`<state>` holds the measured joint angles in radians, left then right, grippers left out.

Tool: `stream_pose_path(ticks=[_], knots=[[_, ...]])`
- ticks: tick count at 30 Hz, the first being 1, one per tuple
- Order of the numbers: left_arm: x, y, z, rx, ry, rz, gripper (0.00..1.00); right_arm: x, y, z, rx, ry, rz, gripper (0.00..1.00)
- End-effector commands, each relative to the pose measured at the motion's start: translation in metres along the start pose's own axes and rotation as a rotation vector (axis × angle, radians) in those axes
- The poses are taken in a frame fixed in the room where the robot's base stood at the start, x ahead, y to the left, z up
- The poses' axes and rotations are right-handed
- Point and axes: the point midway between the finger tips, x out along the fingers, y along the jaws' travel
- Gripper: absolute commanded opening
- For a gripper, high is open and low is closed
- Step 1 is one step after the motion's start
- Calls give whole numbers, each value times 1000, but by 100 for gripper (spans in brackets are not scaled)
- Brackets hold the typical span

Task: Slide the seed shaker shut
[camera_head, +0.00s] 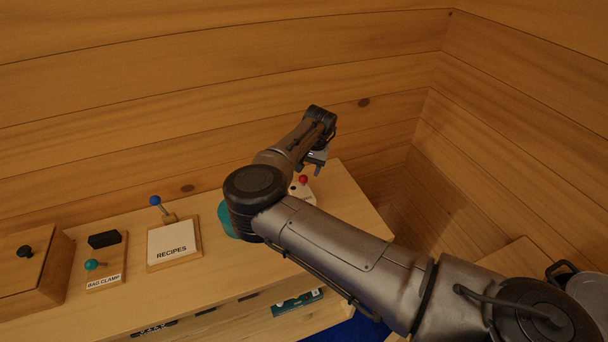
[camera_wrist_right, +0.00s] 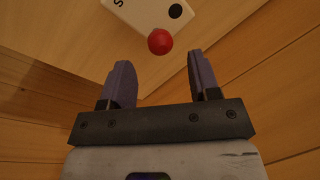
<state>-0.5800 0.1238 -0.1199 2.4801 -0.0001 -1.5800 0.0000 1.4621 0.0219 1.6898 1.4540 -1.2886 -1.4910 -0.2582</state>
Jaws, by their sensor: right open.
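The seed shaker (camera_head: 307,196) is a white piece with a red ball knob (camera_head: 303,179), near the right end of the wooden counter. My right arm hides part of it. In the right wrist view the white body (camera_wrist_right: 150,10) shows a black dot and part of a letter at the top, with the red knob (camera_wrist_right: 160,41) at its near edge. My right gripper (camera_head: 316,168) is open and empty, just above and beside the knob. In the right wrist view the knob lies just beyond the fingertips (camera_wrist_right: 160,60), roughly centred between them. My left gripper is not in view.
On the counter (camera_head: 120,312) stand a recipes board (camera_head: 172,243) with a blue knob, a bag clamp board (camera_head: 105,262) with a teal knob, and a wooden box (camera_head: 30,275). A teal object (camera_head: 226,218) is half hidden behind my arm. The log wall (camera_head: 200,130) rises behind.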

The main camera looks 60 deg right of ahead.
Motion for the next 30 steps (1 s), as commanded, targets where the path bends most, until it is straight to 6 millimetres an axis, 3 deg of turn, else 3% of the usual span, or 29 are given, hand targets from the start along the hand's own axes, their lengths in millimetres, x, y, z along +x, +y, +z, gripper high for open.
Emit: stream_pose_path(ticks=[9, 24, 30], knots=[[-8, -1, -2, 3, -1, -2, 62, 38, 0, 0, 1, 0, 0, 56], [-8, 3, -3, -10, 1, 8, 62, 48, 0, 0, 1, 0, -1, 56], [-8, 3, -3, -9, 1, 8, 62, 48, 0, 0, 1, 0, -1, 37]])
